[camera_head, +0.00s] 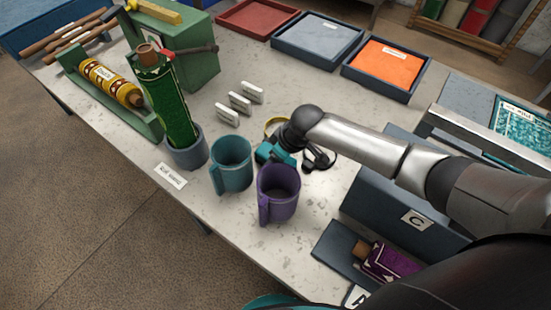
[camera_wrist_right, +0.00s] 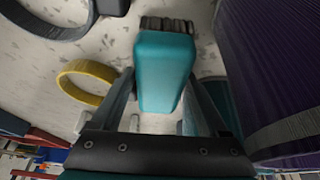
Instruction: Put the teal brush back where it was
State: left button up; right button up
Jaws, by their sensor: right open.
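The teal brush (camera_wrist_right: 165,70) shows in the right wrist view as a teal block with dark bristles at its far end. It lies between the two fingers of my right gripper (camera_wrist_right: 163,80), which is open around it. In the head view my right gripper (camera_head: 275,153) is low over the table, just behind the purple mug (camera_head: 279,192) and right of the teal mug (camera_head: 232,163). I cannot separate the brush from the gripper there. The purple mug's wall (camera_wrist_right: 270,70) is close on the right in the wrist view. My left gripper is out of view.
A yellow ring (camera_wrist_right: 85,82) and a dark ring (camera_wrist_right: 45,22) lie near the gripper. A grey pot (camera_head: 187,148) holds a green rolled rug (camera_head: 168,105). Several white blocks (camera_head: 240,102) stand behind the mugs. A dark box marked C (camera_head: 400,195) is at right.

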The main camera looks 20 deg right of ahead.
jog(key=c, duration=1.1)
grip_shut()
jog(key=shift+r, duration=0.15)
